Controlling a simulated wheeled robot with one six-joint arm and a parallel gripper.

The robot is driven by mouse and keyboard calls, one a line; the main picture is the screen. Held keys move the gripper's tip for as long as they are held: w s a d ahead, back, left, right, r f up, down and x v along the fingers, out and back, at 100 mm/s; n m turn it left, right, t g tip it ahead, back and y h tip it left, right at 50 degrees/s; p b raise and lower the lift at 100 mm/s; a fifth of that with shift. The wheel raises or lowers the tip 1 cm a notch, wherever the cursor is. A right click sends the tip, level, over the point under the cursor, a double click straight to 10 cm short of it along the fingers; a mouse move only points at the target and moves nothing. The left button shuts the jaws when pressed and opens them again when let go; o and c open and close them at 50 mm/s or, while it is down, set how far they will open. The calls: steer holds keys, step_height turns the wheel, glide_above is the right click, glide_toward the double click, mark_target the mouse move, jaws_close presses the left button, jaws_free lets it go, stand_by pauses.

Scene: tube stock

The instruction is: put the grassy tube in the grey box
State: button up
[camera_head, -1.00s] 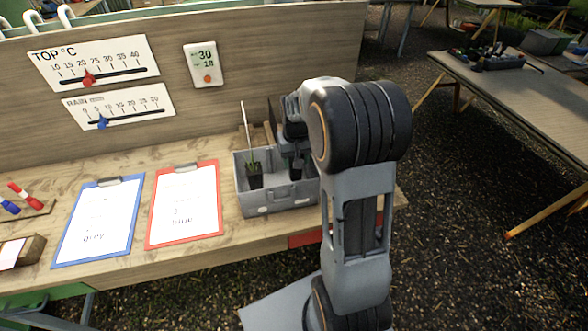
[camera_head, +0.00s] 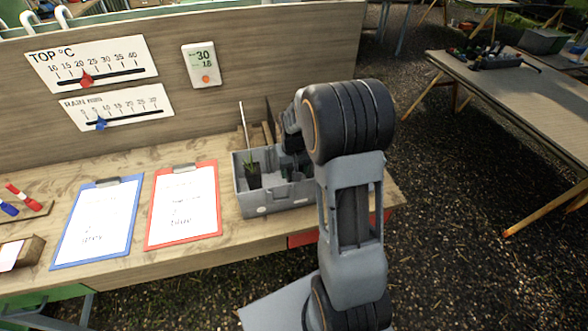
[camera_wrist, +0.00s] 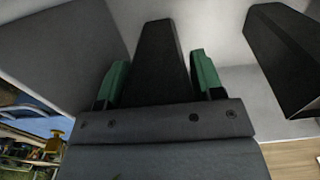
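The grey box (camera_head: 275,200) stands on the wooden bench beside the red clipboard. A dark tube with a green grassy top (camera_head: 252,176) stands upright in its left part, and what looks like this tube shows at right in the wrist view (camera_wrist: 288,58). My gripper (camera_head: 291,168) reaches down into the right part of the box. In the wrist view its green pads (camera_wrist: 160,82) lie on both sides of another dark, tapered tube (camera_wrist: 160,55) and appear shut on it. The top of this tube is hidden. I cannot tell whether it touches the box floor.
A red clipboard (camera_head: 184,205) and a blue clipboard (camera_head: 98,222) lie left of the box. A wooden back panel (camera_head: 270,60) with gauge boards rises behind. The bench's right edge is close to the box.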

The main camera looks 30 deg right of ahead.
steer(key=shift+o, duration=1.3)
steer(key=shift+r, duration=0.1)
step_height(320, 180, up, 11)
steer(key=shift+r, duration=0.1)
steer(key=s+a+r+n+t, duration=0.1)
steer(key=s+a, duration=0.3)
steer(key=s, duration=0.4)
steer(key=s+a+r+n+t, duration=0.1)
steer(key=s+a+r+t, duration=0.1)
steer(key=s+a, duration=0.3)
steer(key=s+t, duration=0.1)
steer(key=s, duration=0.2)
steer(key=shift+a, duration=0.15)
steer(key=shift+c, duration=0.3)
